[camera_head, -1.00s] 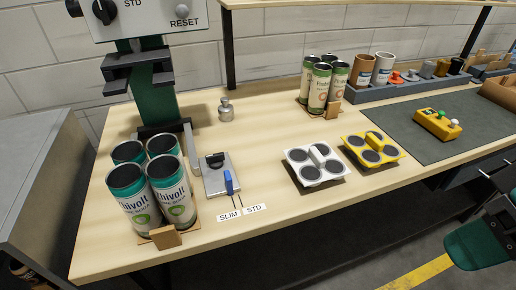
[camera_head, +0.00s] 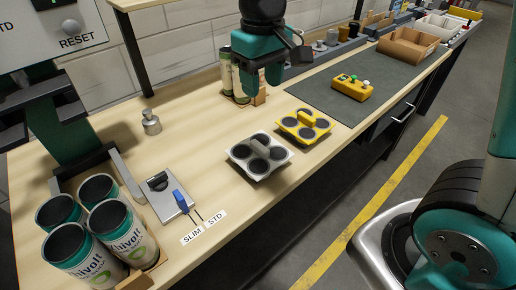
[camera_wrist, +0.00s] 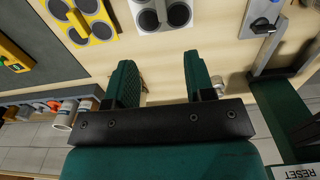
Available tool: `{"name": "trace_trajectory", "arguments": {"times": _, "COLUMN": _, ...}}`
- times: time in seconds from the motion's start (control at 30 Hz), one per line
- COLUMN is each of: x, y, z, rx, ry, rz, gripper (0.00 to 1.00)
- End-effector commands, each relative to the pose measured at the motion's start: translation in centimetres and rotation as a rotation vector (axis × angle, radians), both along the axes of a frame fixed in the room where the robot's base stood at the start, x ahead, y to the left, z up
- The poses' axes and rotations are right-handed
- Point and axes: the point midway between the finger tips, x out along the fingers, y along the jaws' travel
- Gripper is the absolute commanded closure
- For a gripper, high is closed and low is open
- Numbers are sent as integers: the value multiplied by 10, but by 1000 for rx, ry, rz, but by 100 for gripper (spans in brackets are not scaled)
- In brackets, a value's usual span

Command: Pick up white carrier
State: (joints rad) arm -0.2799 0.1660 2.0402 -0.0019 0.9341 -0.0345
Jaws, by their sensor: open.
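The white carrier (camera_head: 244,154) lies on the wooden table, with dark round wells and a raised white handle in its middle. In the wrist view the white carrier (camera_wrist: 145,24) shows at the top edge, partly cut off. My gripper (camera_head: 262,84) is open and empty, above the table and behind the white carrier, apart from it. In the wrist view its two green fingers (camera_wrist: 158,72) stand apart with bare table between them.
A yellow carrier (camera_head: 327,126) sits just right of the white one. Teal cans (camera_head: 128,222) stand at the left front, near a metal fixture (camera_head: 163,199). More cans (camera_head: 224,76) stand behind my gripper. A yellow button box (camera_head: 352,88) rests on the dark mat (camera_head: 385,75).

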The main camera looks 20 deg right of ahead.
Motion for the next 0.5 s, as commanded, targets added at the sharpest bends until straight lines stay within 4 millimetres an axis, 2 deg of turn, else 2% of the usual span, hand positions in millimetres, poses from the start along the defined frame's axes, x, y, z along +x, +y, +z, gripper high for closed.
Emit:
{"name": "trace_trajectory", "arguments": {"times": 0.3, "x": -1, "y": -1, "z": -70, "rx": -5, "ry": 9, "rz": -2, "gripper": 51}}
{"name": "trace_trajectory", "arguments": {"times": 0.5, "x": 0, "y": -1, "z": -105, "rx": -3, "ry": 5, "rz": -2, "gripper": 51}}
